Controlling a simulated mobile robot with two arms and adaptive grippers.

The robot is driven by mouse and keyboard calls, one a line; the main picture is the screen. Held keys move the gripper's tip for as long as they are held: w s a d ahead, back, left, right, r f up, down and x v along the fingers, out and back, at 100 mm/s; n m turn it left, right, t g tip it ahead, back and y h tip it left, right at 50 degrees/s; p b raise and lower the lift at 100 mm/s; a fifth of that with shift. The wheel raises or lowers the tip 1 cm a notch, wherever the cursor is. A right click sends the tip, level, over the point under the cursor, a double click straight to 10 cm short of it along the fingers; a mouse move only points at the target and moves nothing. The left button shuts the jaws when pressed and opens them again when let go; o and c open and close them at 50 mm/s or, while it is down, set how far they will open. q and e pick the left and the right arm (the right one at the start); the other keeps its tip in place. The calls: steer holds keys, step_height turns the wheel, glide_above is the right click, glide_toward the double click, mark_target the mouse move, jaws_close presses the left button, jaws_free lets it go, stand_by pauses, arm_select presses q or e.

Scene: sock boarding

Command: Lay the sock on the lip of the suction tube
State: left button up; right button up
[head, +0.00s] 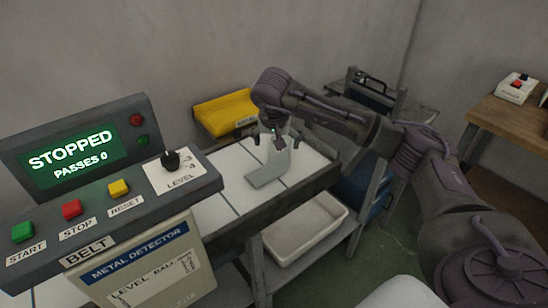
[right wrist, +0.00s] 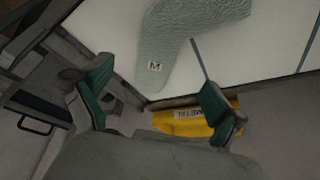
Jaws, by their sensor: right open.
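A pale grey-green, L-shaped sock (head: 268,177) lies on the white belt in the head view. The right wrist view shows the sock (right wrist: 168,45) with a ribbed texture and a small "M" label near its end. My right gripper (head: 279,137) is over the far end of the sock and hides part of it there. In the right wrist view the green-padded fingers of this gripper (right wrist: 158,98) are apart, with nothing between them. My left gripper is out of view. I cannot make out a suction tube in either view.
A control panel (head: 122,208) reading "STOPPED, PASSES 0" stands at the left, above a metal detector box (head: 150,272). A yellow bin (head: 226,112) is behind the belt (head: 222,212). A white tray (head: 305,228) sits on the lower shelf. A wooden table (head: 510,118) is at right.

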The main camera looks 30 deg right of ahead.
mark_target(279, 157)
steer(key=shift+w+d+f, duration=0.1)
steer(key=shift+w+f, duration=0.15)
steer(key=shift+f, duration=0.35)
steer(key=shift+w+f, duration=0.1)
steer(key=shift+f, duration=0.15)
steer(key=shift+d+f, duration=0.1)
steer(key=shift+f, duration=0.15)
steer(key=x, duration=0.3)
steer(key=shift+d+f, duration=0.25)
steer(key=shift+f, duration=0.05)
steer(key=shift+w+d+f+p, duration=0.15)
steer(key=shift+f+p, duration=0.15)
steer(key=shift+f, duration=0.2)
steer(key=shift+c, duration=0.7)
steer(key=c, duration=1)
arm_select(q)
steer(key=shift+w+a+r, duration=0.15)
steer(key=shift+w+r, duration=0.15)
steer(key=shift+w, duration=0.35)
arm_select(e)
steer(key=shift+r, duration=0.15)
